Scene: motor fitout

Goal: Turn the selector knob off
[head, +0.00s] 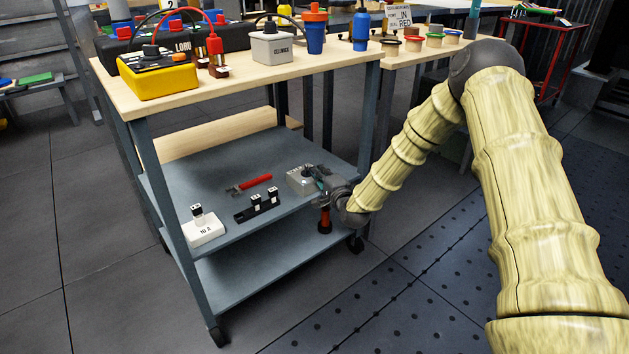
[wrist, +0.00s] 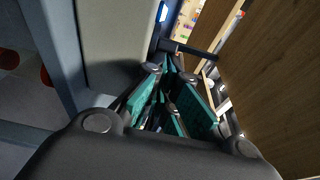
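A grey box (head: 299,181) with lettering on top stands on the cart's middle shelf, at its right end. My gripper (head: 321,184) is at the box's right side, low over the shelf edge. In the wrist view, a pale box face (wrist: 112,40) fills the upper left, and a dark bar (wrist: 190,49) sticks out from it to the right. I take this bar to be the selector knob. My green-padded fingers (wrist: 170,78) point at it, with their tips close to it. Whether they touch or grip it I cannot tell. The knob's setting is not readable.
On the middle shelf (head: 190,180) lie a red-handled tool (head: 250,184), a black strip with switches (head: 257,207) and a white 10 A block (head: 204,229). A red cylinder (head: 325,221) stands below my gripper. The wooden top (head: 190,105) overhangs the shelf.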

